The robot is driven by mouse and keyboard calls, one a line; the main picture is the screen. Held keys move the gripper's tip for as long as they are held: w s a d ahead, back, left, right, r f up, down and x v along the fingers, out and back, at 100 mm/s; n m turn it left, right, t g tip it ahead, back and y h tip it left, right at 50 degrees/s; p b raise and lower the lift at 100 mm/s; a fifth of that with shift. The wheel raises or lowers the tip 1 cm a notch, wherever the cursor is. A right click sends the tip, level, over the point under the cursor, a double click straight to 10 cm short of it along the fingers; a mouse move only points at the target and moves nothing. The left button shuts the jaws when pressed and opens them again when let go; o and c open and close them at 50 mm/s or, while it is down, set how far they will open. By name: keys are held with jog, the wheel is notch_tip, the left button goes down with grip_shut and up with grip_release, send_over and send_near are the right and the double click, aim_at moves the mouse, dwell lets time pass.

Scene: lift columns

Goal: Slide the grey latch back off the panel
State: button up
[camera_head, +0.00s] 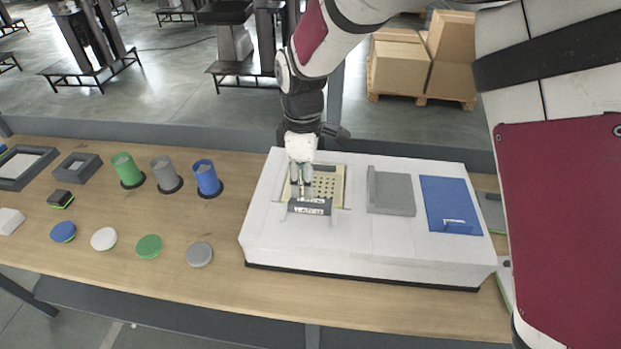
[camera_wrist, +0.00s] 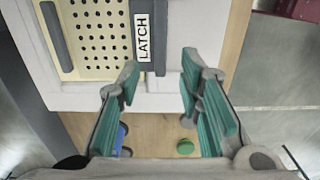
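The grey latch (camera_head: 310,208), a dark grey bar with a white label, lies along the front edge of the beige perforated panel (camera_head: 327,187) on a white box. In the wrist view the latch (camera_wrist: 148,52) reads "LATCH" and borders the holed panel (camera_wrist: 96,38). My gripper (camera_head: 301,183) points down over the panel, just behind the latch in the head view. In the wrist view its teal fingers (camera_wrist: 160,66) are apart, with the latch's near end appearing between the tips. Contact cannot be told. Nothing is held.
The white box (camera_head: 350,252) also carries a grey raised plate (camera_head: 391,196) and a blue panel (camera_head: 450,203) with a handle. Green, grey and blue cylinders (camera_head: 207,178) and several discs (camera_head: 149,246) stand left on the wooden table (camera_head: 215,290). A dark bar (camera_wrist: 54,36) borders the panel's other side.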

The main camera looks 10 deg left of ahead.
aim_at(305, 204)
notch_tip(305, 204, down, 6)
jog(key=shift+f+p, duration=0.25)
jog(key=shift+p, duration=0.2)
grip_shut()
